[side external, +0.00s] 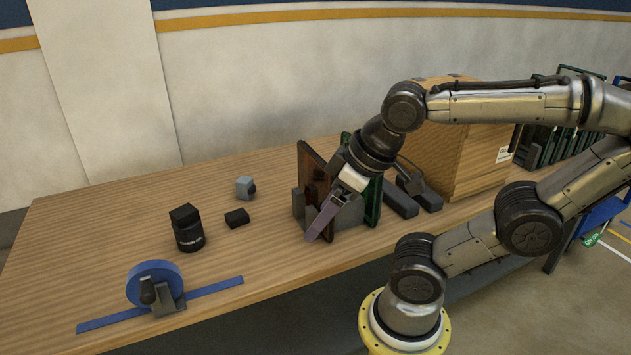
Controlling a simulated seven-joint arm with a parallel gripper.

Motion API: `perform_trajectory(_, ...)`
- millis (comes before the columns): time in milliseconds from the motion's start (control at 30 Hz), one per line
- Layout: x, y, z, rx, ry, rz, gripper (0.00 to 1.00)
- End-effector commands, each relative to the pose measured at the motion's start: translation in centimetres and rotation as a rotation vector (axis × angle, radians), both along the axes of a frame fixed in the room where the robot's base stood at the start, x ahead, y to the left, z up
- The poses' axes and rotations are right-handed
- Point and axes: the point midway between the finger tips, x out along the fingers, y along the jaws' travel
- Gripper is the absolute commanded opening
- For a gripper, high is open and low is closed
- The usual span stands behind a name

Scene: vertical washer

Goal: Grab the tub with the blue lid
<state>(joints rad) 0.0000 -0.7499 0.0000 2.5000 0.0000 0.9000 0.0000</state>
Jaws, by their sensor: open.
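I see no tub with a blue lid for certain. The nearest blue thing is an upright blue disc (153,283) on a small grey bracket with a dark knob, at the front left of the table; a flat blue strip (215,287) runs out on both sides of it. A black jar-like container (188,233) with a black block on top stands upright behind it. My gripper (318,226) is open and points down beside a brown and green upright fixture at the table's middle, well to the right of the disc and jar. Its fingertips are partly hard to tell from the fixture.
The fixture has a brown plate (313,165) and grey blocks. A small grey-blue cube (244,187) and a small black block (237,218) lie left of it. A large wooden box (465,150) stands at the right.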

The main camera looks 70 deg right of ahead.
Motion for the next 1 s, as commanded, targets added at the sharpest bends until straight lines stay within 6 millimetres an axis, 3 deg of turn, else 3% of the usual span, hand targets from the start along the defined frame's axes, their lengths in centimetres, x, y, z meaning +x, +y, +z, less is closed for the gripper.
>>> perform_trajectory(333, 0.0, 0.0, 0.0, 0.0, 0.0, 0.0, 0.87)
perform_trajectory(433, 0.0, 0.0, 0.0, 0.0, 0.0, 0.0, 1.0)
perform_trajectory(700, 0.2, 0.0, 0.1, 0.008, -0.008, -0.016, 1.0)
perform_trajectory(867, 3.3, -0.3, 3.9, 0.023, -0.119, -0.064, 1.0)
perform_trajectory(1000, 8.5, -2.3, 7.4, 0.027, -0.171, -0.166, 1.0)
